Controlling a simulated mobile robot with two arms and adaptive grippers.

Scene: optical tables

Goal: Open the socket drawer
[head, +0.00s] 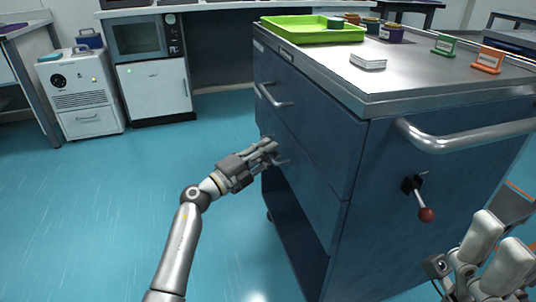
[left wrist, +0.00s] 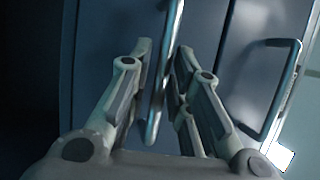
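A blue tool cabinet (head: 430,250) stands at the right with drawer fronts on its left side. The upper drawer (head: 303,112) has a bar handle (head: 272,97). The drawer below it (head: 318,182) has a handle mostly hidden by my left gripper (head: 273,150). In the left wrist view, the bar handle (left wrist: 163,80) runs between my left gripper's (left wrist: 164,60) two spread fingers, with gaps visible beside it. The drawers look closed. I cannot read which one is for sockets. My right gripper (head: 485,275) is at the lower right, apart from the drawers; its opening is unclear.
On the cabinet top are a green tray (head: 312,30), a white stack (head: 368,61), small pots and two label stands. A push bar (head: 470,138) and a red-knobbed lever (head: 425,213) stick out from the near end. The blue floor at left is clear.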

